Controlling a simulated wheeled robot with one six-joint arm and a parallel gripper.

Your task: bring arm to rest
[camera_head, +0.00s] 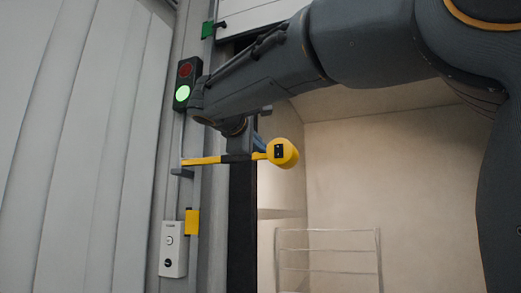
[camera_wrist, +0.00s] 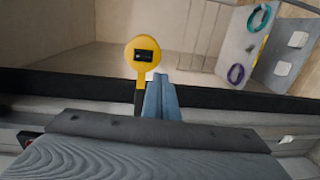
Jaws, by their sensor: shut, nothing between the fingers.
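My arm (camera_head: 370,45) reaches in from the upper right of the head view, raised and stretched to the left. My gripper (camera_head: 250,138) is at its end, in front of the grey post. In the wrist view my gripper (camera_wrist: 162,97) shows as blue fingers, shut with nothing between them. A yellow bar (camera_head: 205,160) with a round yellow end (camera_head: 282,152) lies just by the gripper in the head view. The round yellow end (camera_wrist: 145,55) also shows beside the fingertips in the wrist view. Whether they touch, I cannot tell.
A signal box with a lit green lamp (camera_head: 182,93) and a dark red one is on the post. A grey button box (camera_head: 173,250) and a yellow plate (camera_head: 192,222) sit lower. A wire rack (camera_head: 328,262) stands inside the beige opening. A grey panel (camera_wrist: 240,45) bears coloured rings.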

